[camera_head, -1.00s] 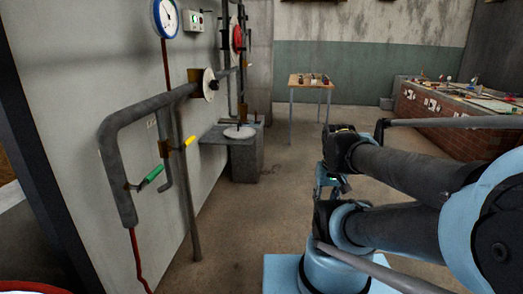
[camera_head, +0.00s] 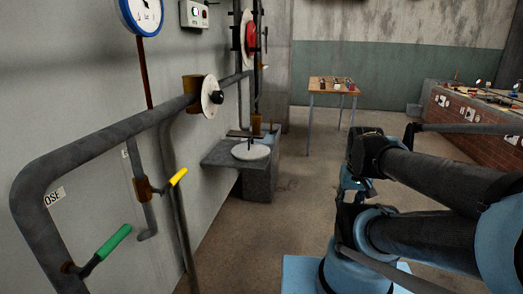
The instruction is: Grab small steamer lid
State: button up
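A pale round disc (camera_head: 250,152), which looks like the small steamer lid, lies flat on a grey ledge (camera_head: 218,155) by the left wall. A thin dark upright part shows at its back edge. My gripper (camera_head: 354,186) hangs at the end of my folded blue and black arm, right of the disc in the picture and well apart from it. The fingers are small and dark, partly hidden by the arm, so I cannot tell their opening.
Grey pipes (camera_head: 100,139) with green (camera_head: 113,242) and yellow (camera_head: 178,177) handles stick out from the left wall. A wooden table (camera_head: 333,87) stands at the back. A brick counter (camera_head: 458,118) is at the right. The middle floor is clear.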

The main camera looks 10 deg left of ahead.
aim_at(250, 151)
jog(key=i, duration=1.05)
